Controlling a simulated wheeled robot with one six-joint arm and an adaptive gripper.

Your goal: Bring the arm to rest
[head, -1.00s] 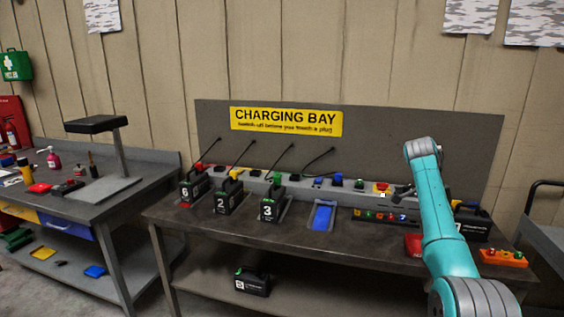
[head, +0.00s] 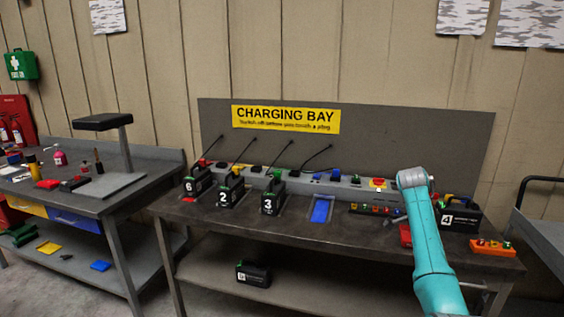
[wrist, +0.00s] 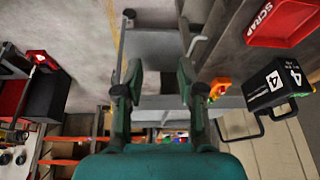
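My turquoise arm (head: 432,250) rises at the right of the head view, in front of the right end of the charging bench (head: 350,235). My gripper is mostly hidden behind the arm there. In the wrist view my gripper (wrist: 159,75) shows two dark green fingers apart, with nothing between them. It is open and empty. Battery 4 (head: 461,217) stands on the bench just right of the arm; it also shows at the right of the wrist view (wrist: 272,88), apart from the fingers.
Batteries 6 (head: 196,184), 2 (head: 231,192) and 3 (head: 272,197) stand in bays left of an empty blue bay (head: 321,210). An orange block (head: 492,247) lies at the bench's right end. A red SCRAP tray (wrist: 285,22) shows in the wrist view. A grey cart (head: 545,235) stands right.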

